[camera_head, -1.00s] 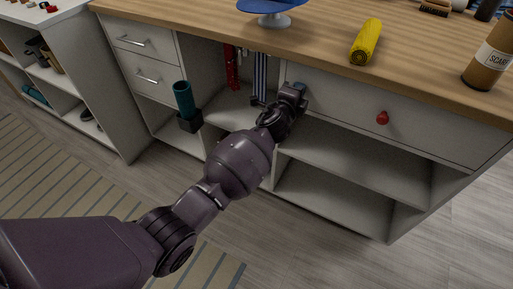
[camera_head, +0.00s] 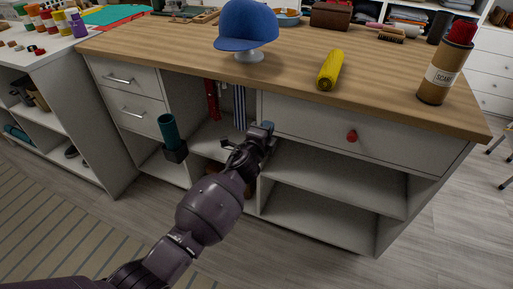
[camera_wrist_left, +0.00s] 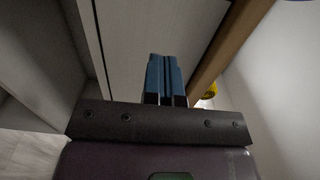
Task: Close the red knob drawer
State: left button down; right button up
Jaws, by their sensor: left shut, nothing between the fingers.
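The drawer (camera_head: 310,122) has a wide pale front under the wooden counter top, with a round red knob (camera_head: 351,136) right of its middle. The front sits close under the counter edge; I cannot tell whether a small gap is left behind it. My left gripper (camera_head: 266,129) is at the lower left end of the front, well left of the knob. In the left wrist view its blue fingers (camera_wrist_left: 164,79) are together and empty, pointing along the pale panel (camera_wrist_left: 150,35). I cannot tell whether they touch it. The knob is not visible there. My right gripper is not in view.
Open shelves (camera_head: 335,180) lie below the drawer. A teal roll in a dark holder (camera_head: 176,151) sticks out left of my gripper. A blue cap on a stand (camera_head: 246,28), a yellow roll (camera_head: 330,70) and a scarf tube (camera_head: 441,78) stand or lie on the counter.

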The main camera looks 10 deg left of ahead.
pick_arm(q)
jog(key=p+v, duration=0.1)
jog(key=v, duration=0.6)
jog(key=shift+s+p, duration=0.25)
jog(key=shift+p, duration=0.15)
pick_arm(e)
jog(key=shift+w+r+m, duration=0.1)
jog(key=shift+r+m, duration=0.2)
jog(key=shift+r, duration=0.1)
pick_arm(q)
jog(key=shift+a+f, duration=0.1)
jog(key=shift+a, duration=0.1)
